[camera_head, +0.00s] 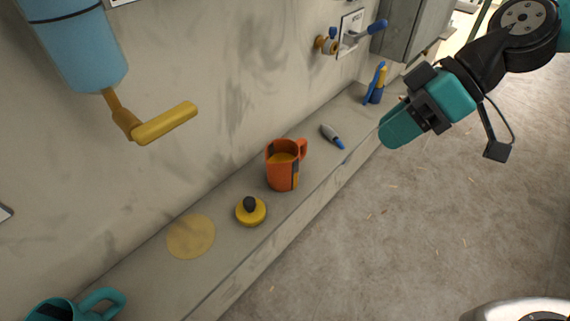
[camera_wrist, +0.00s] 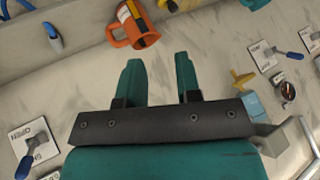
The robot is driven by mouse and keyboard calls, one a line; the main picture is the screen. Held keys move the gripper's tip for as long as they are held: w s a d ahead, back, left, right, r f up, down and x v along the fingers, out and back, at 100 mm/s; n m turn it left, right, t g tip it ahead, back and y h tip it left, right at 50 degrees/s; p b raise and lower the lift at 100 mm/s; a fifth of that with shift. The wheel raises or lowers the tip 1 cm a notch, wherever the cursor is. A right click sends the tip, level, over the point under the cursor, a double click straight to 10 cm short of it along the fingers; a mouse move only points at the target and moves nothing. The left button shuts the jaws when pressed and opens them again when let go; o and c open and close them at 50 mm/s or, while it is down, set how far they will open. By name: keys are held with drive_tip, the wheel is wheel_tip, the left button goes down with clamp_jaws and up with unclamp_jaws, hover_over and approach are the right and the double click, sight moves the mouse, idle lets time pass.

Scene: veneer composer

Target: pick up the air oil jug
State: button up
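An orange jug (camera_head: 283,177) with an open top, a handle on its right and dark and yellow patches stands upright on the ledge. It also shows in the wrist view (camera_wrist: 140,40) at the top, beyond my fingertips. A teal jug (camera_head: 62,309) is cut off at the bottom left. I cannot read a label on either jug. My gripper (camera_head: 398,130) is in the air to the right of the orange jug, apart from it. In the wrist view its two teal fingers (camera_wrist: 158,64) are spread with nothing between them.
A yellow lid with a black knob (camera_head: 250,211) and a flat yellow disc-shaped patch (camera_head: 190,236) are left of the orange jug. A marker-like tool (camera_head: 332,136) and a blue-yellow tool (camera_head: 376,84) are right. A blue cylinder (camera_head: 75,45) with yellow handle overhangs the ledge. Floor is open.

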drive_tip(key=w+d+f+n+t+y+b, duration=0.2)
drive_tip(key=w+d+f+n+y, duration=0.25)
drive_tip(key=w+f, duration=0.5)
drive_tip(key=shift+y, duration=0.35)
drive_tip(key=x, duration=0.7)
drive_tip(key=w+x, duration=0.1)
drive_tip(key=x, duration=0.3)
drive_tip(key=shift+a+r, duration=0.1)
drive_tip(key=shift+r, duration=0.1)
drive_tip(key=shift+p+x, duration=0.35)
drive_tip(key=shift+x, duration=2.3)
drive_tip(key=shift+s+f, duration=0.15)
drive_tip(key=shift+f, duration=0.05)
clamp_jaws()
